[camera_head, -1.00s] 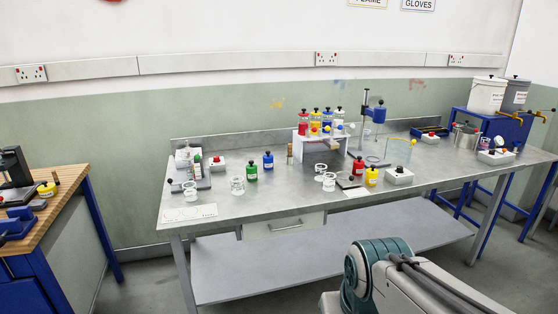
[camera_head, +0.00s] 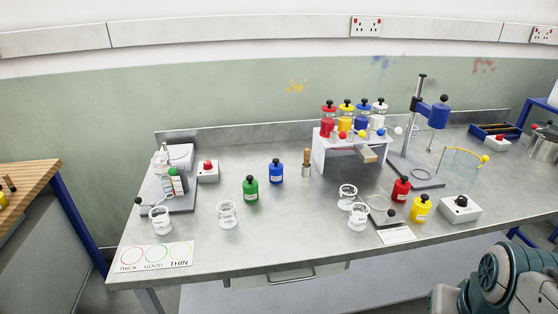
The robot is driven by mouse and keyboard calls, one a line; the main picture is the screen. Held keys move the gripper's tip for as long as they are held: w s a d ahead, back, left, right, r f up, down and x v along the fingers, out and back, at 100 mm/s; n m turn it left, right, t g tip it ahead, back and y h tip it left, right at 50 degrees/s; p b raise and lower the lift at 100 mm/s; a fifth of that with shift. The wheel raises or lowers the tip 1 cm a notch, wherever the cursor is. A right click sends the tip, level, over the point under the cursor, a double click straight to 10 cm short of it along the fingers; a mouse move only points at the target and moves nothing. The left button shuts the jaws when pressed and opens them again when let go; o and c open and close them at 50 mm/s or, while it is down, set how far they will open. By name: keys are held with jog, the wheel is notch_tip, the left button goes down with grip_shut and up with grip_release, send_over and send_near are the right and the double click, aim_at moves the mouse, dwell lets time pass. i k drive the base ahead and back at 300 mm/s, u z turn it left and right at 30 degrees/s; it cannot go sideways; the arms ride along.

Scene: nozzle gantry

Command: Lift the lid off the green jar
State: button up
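The green jar (camera_head: 250,191) stands upright on the metal bench, left of the middle. It has a white label and a black knobbed lid (camera_head: 249,179), which sits on top of it. A blue jar (camera_head: 276,172) of the same shape stands just behind it to the right. A glass beaker (camera_head: 228,214) stands in front of it to the left. Part of my arm shows at the lower right corner, well apart from the green jar. My gripper is out of the picture.
The bench (camera_head: 290,215) has bare room around the green jar. A white rack (camera_head: 321,152) with coloured containers stands behind right. A stand with a blue head (camera_head: 438,113), red jar (camera_head: 401,189) and yellow jar (camera_head: 421,208) are farther right. A card with circles (camera_head: 154,257) lies front left.

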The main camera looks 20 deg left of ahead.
aim_at(250, 183)
jog(key=u, duration=0.7)
jog(key=i, duration=1.1)
jog(key=u, duration=0.95)
